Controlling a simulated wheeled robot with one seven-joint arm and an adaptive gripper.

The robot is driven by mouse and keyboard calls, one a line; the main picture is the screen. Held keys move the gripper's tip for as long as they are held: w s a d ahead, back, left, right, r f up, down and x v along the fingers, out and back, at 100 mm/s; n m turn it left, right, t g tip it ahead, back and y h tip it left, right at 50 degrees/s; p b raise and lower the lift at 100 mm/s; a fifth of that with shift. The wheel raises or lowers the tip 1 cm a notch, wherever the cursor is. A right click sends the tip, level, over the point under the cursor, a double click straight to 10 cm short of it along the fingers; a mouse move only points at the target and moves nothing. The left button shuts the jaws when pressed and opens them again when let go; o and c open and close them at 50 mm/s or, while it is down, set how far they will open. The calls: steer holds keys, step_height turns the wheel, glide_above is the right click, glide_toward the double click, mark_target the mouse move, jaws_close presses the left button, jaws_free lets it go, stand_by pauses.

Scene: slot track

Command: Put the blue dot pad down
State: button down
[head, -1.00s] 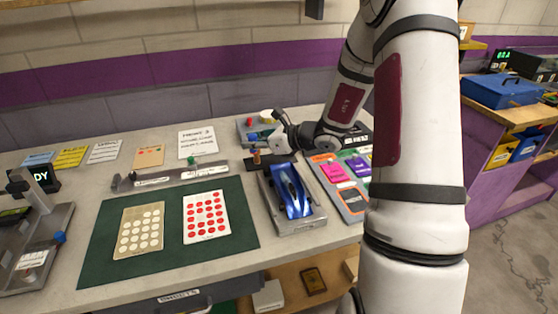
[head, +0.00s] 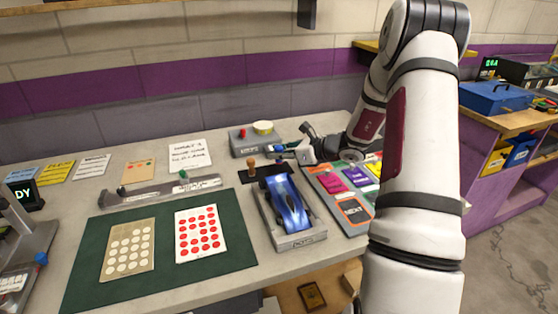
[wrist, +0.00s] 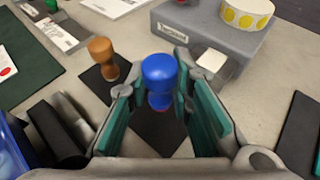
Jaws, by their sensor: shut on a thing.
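The blue dot pad (wrist: 160,76) has a round blue knob and stands between my gripper's fingers (wrist: 163,108) in the wrist view. The fingers, with green inner pads, are shut on it. It is over a black mat (wrist: 152,133); its base is partly hidden, so I cannot tell whether it touches. A brown-knobbed dot pad (wrist: 103,58) stands left of it on the same mat. In the head view my gripper (head: 289,154) is just right of the brown pad (head: 251,167), behind the blue car.
The blue car (head: 288,207) sits in a grey cradle close in front. A grey box (head: 242,145) with a tape roll (head: 263,127) is behind. Colored cards (head: 330,180) lie to the right. A green mat (head: 160,285) with dotted sheets is at left.

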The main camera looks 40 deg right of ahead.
steer(key=shift+f, duration=1.1)
steer(key=shift+f, duration=0.15)
steer(key=c, duration=1.4)
jaws_free()
steer(key=shift+c, duration=0.2)
